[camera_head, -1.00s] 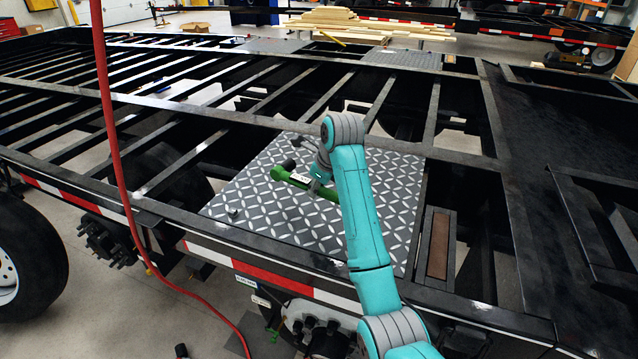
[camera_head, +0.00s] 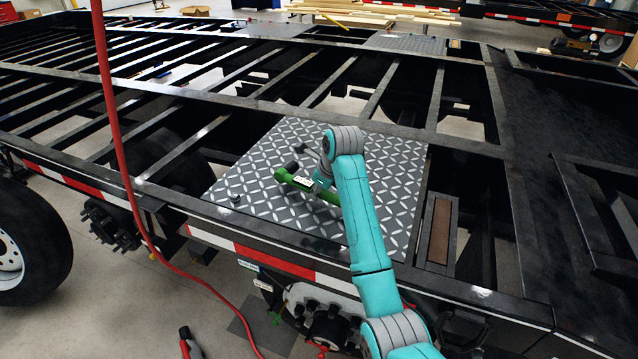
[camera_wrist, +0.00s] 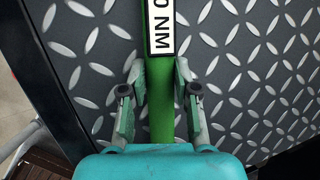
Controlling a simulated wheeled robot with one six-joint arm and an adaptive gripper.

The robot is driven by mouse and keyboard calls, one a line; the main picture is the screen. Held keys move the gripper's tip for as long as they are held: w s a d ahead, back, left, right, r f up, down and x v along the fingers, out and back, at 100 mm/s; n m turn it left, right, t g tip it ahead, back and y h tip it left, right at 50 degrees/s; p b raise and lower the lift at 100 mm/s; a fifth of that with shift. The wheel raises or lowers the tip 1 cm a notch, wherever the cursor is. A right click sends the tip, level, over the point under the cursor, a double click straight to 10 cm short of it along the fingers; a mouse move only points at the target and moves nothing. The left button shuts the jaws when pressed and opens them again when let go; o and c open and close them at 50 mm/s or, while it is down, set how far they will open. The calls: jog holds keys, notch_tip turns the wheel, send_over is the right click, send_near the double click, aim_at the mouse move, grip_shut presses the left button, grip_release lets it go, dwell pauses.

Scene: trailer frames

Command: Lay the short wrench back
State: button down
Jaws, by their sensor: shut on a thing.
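The green wrench (camera_head: 299,184) has a white label with black lettering. It is over the diamond-pattern metal plate (camera_head: 395,175) on the trailer frame. My gripper (camera_head: 322,180) is at the wrench's middle, partly hidden behind my arm in the head view. In the wrist view, the two fingers of my gripper (camera_wrist: 160,90) are on either side of the green handle (camera_wrist: 162,115), shut on it just below the label. I cannot tell whether the wrench touches the plate.
A small dark knob (camera_head: 235,198) sits on the plate's left part. Open gaps lie between the black frame beams (camera_head: 250,121) beyond the plate. A red hose (camera_head: 110,110) hangs at the left. The plate is otherwise largely bare.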

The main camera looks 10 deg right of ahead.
jog(key=shift+f, duration=0.9)
dwell(0.4)
jog(key=c, duration=0.8)
grip_release()
jog(key=shift+o, duration=0.2)
jog(key=v, duration=1.2)
